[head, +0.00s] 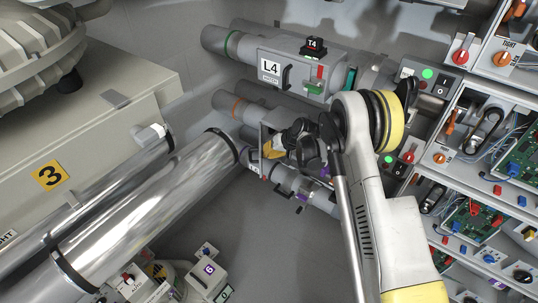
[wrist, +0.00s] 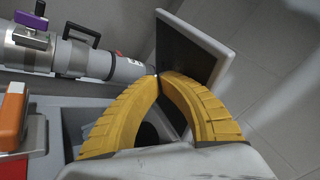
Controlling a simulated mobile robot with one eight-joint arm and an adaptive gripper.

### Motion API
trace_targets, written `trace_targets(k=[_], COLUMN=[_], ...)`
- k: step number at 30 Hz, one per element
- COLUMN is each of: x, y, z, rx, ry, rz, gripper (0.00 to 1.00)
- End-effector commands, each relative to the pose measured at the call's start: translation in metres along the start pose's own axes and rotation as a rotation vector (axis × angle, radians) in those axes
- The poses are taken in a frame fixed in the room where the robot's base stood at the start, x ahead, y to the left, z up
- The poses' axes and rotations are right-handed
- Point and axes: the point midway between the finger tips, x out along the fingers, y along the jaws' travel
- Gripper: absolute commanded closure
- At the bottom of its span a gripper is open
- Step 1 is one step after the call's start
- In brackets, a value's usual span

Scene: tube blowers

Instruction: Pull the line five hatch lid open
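The line five hatch lid (wrist: 198,50) stands raised in the wrist view, a dark panel with a pale rim, tilted over the grey housing (wrist: 72,125). The housing's opening shows below it, partly hidden by my fingers. My gripper (wrist: 158,76) has its two yellow fingers curved together, tips meeting at the lid's lower left part. I see nothing between the tips, and cannot tell whether they touch the lid.
The L4 housing (head: 300,70) with its T4 block (head: 313,46) lies above in the head view. A lower line (head: 300,185) with purple parts runs below. Control panels (head: 490,130) crowd the right. A large shiny pipe (head: 150,205) lies left.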

Motion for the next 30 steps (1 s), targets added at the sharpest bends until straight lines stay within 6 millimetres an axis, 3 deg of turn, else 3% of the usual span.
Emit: trace_targets(k=[20, 30], x=[0.006, 0.021], y=[-0.014, -0.043], z=[0.003, 0.003], rx=[0.083, 0.214], ry=[0.044, 0.114], rz=[0.045, 0.114], gripper=[1.00, 1.00])
